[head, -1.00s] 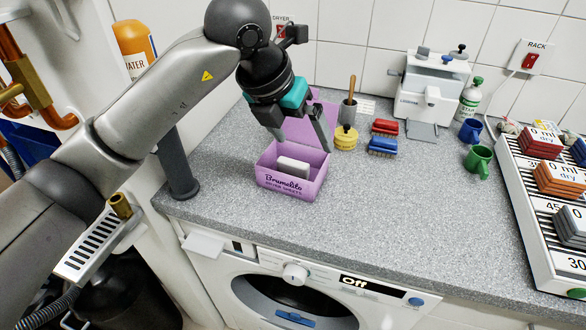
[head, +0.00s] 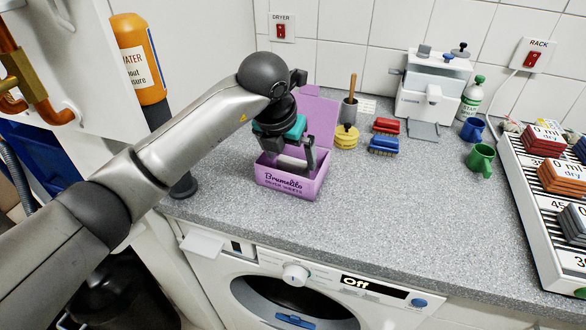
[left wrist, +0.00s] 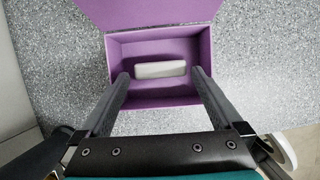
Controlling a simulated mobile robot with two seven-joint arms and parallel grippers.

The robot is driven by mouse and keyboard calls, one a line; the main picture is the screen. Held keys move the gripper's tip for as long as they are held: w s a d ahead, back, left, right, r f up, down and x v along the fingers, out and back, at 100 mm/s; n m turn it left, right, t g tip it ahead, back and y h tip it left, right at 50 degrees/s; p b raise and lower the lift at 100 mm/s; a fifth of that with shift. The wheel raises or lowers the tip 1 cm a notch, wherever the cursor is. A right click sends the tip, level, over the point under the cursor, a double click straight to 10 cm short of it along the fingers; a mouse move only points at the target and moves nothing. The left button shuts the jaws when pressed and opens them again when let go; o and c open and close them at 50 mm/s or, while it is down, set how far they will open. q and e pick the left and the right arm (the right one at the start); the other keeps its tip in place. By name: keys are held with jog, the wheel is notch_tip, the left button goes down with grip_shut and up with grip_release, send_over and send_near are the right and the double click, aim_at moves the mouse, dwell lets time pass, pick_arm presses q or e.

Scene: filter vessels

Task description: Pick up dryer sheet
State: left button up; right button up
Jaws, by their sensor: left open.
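The purple dryer-sheet box (head: 290,183) stands on the grey counter with its lid up at the back. It also shows in the left wrist view (left wrist: 185,100). One whitish block, seemingly the dryer sheets (left wrist: 160,70), lies on the box floor toward the back; in the head view it is mostly hidden by the gripper. My left gripper (head: 290,165) points down into the box opening. In the left wrist view its fingers (left wrist: 160,74) are wide apart, one on each side of the block, with nothing held. My right gripper is not in view.
A yellow round item (head: 346,138), a red brush (head: 386,125) and a blue brush (head: 384,146) lie right of the box. Blue and green mugs (head: 481,159) and a rack (head: 530,200) stand farther right. The counter in front of the rack is clear. A washing machine (head: 300,285) is below.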

aim_at(293, 161)
pick_arm(q)
jog(key=x, duration=0.3)
jog(key=shift+w+d+f+b, duration=0.1)
jog(key=shift+w+f+b, duration=0.05)
jog(key=shift+f+b, duration=0.2)
jog(key=shift+f, duration=0.15)
jog(key=c, duration=0.7)
jog(key=shift+c, duration=1.7)
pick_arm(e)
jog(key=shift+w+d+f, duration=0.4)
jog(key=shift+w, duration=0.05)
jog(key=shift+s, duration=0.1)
